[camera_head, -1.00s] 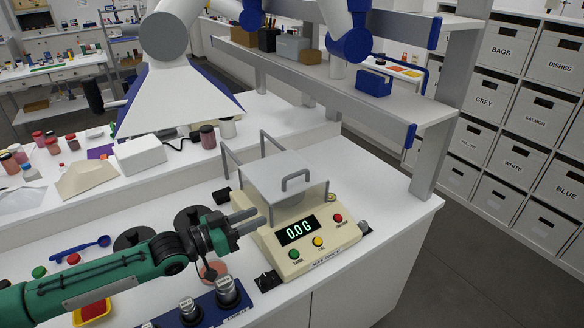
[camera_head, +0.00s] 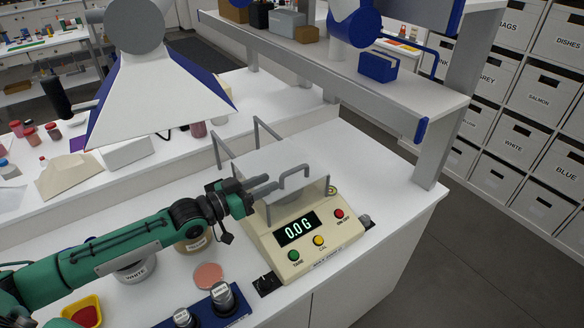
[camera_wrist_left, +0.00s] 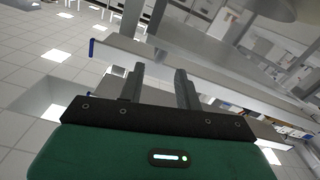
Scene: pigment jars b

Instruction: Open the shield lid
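The cream scale (camera_head: 312,262) stands on the white bench and its display reads 0.0 G. A clear box-like shield stands on top, with its pale flat lid (camera_head: 262,163) lying level over it. A grey bar handle (camera_head: 294,171) stands up at the lid's front right. My left gripper (camera_head: 272,184) is at the lid's front left, its fingers pointing right at the handle's near end. Whether they touch the handle cannot be told. In the left wrist view the fingers (camera_wrist_left: 160,78) are apart with nothing visible between them. My right gripper is not in view.
Jars, including a white one (camera_head: 136,270), stand below my left arm. A pink disc (camera_head: 208,275) and a blue weight holder (camera_head: 228,311) lie left of the scale. Grey rails (camera_head: 217,152) rise behind the lid.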

